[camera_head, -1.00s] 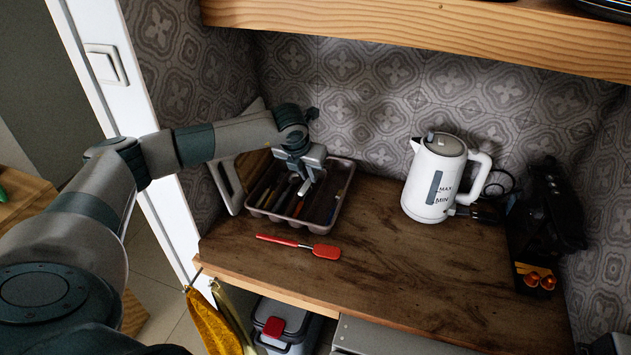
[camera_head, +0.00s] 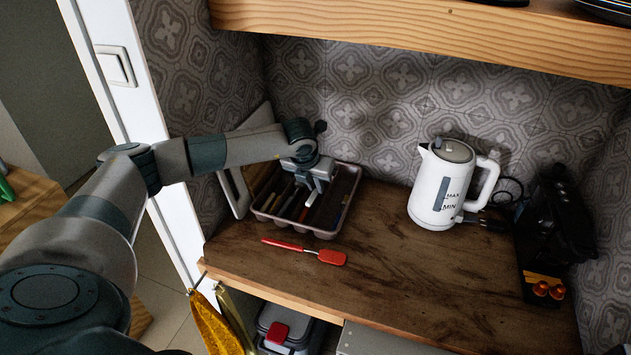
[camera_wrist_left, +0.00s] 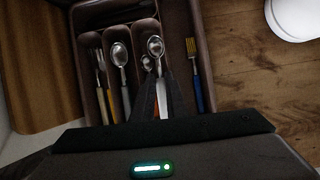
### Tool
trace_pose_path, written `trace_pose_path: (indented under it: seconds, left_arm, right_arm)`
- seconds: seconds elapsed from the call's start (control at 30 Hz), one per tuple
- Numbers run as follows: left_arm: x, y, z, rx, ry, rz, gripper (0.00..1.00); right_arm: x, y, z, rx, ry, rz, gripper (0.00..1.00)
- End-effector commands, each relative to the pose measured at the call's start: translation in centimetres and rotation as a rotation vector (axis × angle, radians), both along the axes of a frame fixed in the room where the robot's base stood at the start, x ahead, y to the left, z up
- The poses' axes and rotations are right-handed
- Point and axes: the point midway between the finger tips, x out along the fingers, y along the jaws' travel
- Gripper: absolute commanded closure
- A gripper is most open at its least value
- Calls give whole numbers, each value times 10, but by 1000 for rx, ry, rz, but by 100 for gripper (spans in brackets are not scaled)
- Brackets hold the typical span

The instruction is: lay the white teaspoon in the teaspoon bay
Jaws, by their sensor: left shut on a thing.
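The cutlery tray (camera_head: 324,234) stands at the back left of the counter, with long bays holding cutlery. My left gripper (camera_head: 312,199) points down over its middle bays. In the left wrist view its fingers (camera_wrist_left: 163,98) are shut on a spoon (camera_wrist_left: 155,46), taken to be the white teaspoon. A larger spoon (camera_wrist_left: 119,54) lies in the bay further left. I cannot tell whether the held spoon touches the tray floor.
A red spatula (camera_head: 331,257) lies in front of the tray. A white kettle (camera_head: 437,188) stands to the right. The counter's middle is clear.

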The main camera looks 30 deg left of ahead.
Motion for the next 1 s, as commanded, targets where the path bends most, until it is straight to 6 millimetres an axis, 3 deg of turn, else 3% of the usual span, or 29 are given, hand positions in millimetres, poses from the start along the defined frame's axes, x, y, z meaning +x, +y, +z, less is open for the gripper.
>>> trace_pose_path:
  seconds: [0.3, 0.67, 0.7, 0.8, 1.0]
  left_arm:
    - [0, 1, -21, 0, 0, 1, 100]
    - [0, 0, -23, 0, 0, 1, 100]
    - [0, 0, -23, 0, 0, 1, 85]
    - [0, 0, -23, 1, 0, 0, 66]
    - [0, 0, -23, 1, 0, 0, 66]
  right_arm:
    - [0, 0, -8, 0, 0, 0, 69]
    - [0, 0, -8, 0, 0, 0, 69]
    - [0, 0, -8, 0, 0, 0, 69]
    - [0, 0, -8, 0, 0, 0, 69]
    - [0, 0, -8, 0, 0, 0, 69]
